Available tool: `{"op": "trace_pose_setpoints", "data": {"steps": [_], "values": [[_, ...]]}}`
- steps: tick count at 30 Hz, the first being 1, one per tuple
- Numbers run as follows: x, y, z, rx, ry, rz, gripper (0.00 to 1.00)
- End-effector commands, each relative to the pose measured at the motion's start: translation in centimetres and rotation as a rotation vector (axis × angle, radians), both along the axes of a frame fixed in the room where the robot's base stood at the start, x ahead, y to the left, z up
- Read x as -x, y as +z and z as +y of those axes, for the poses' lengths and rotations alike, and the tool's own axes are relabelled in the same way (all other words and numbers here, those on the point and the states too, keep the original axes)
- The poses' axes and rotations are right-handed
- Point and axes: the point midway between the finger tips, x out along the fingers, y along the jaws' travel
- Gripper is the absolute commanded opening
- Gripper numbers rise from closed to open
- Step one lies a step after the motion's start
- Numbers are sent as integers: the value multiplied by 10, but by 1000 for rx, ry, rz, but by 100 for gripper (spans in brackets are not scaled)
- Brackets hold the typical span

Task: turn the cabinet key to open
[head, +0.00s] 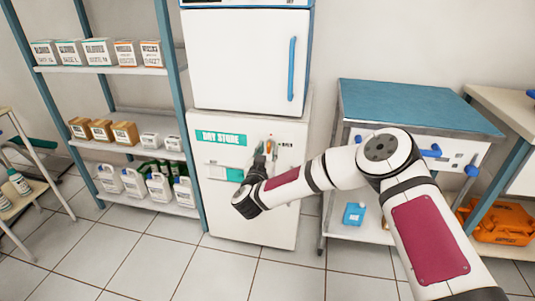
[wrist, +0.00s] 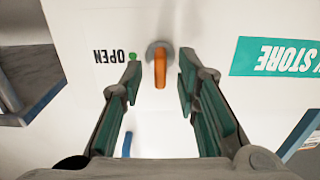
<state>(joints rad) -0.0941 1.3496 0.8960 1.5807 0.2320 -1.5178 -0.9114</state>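The cabinet (head: 222,214) is a white unit labelled "DRY STORE" in the head view. Its orange key (wrist: 160,69) sits in a round grey lock (wrist: 155,50) on the white front in the wrist view, where the lettering is upside down. The key lies roughly upright in that picture. An "OPEN" label (wrist: 109,56) with a green dot (wrist: 132,56) is to the left of the lock. My gripper (wrist: 160,82) is open, with one finger on each side of the key and a visible gap to both. In the head view my gripper (head: 264,157) is at the cabinet front and partly covers the lock area.
A white appliance (head: 240,55) with a blue handle stands on top of the cabinet. A shelf rack (head: 100,70) with boxes and bottles is to the left. A blue-topped cart (head: 410,105) is to the right. The tiled floor in front is clear.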

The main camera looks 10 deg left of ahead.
Motion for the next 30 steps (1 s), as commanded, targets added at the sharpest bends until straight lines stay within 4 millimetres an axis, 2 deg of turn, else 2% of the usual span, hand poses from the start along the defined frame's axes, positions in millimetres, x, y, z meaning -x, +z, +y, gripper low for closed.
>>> {"op": "trace_pose_setpoints", "data": {"steps": [8, 12, 23, 30], "values": [[-2, 0, 0, 0, 0, 0, 29], [-1, 0, 0, 0, 1, 0, 0], [-1, 1, 0, -13, 1, -1, 0], [-1, 3, 1, -110, 4, -3, 0]]}}
